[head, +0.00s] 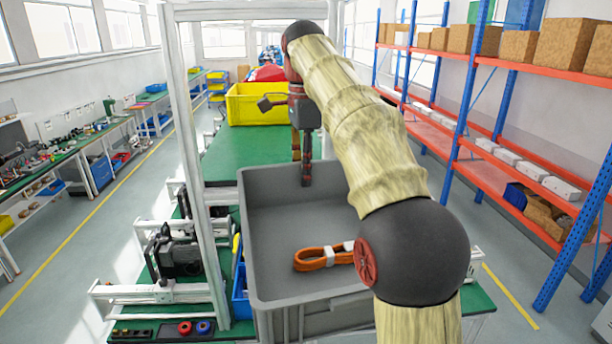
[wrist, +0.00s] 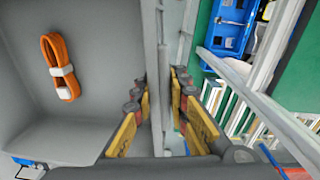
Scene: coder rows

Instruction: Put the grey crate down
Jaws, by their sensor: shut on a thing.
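The grey crate (head: 262,215) is large and open-topped, and stands out over the green bench in the middle of the head view. An orange cable bundle (head: 322,258) with white bands lies on its floor; it also shows in the wrist view (wrist: 58,68). My gripper (head: 303,165) is at the crate's far wall, fingers pointing down. In the wrist view my gripper (wrist: 160,112) is shut on the wall (wrist: 158,60), one finger on each side. The crate looks about level. Its underside is hidden, so I cannot tell whether it touches the bench.
A yellow bin (head: 262,108) stands farther back on the green bench (head: 225,155). A white frame post (head: 198,170) rises close to the crate's left. A blue bin (head: 240,298) sits low beside the crate. Blue-and-orange shelving (head: 520,165) lines the right side. Bench space shows behind the crate.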

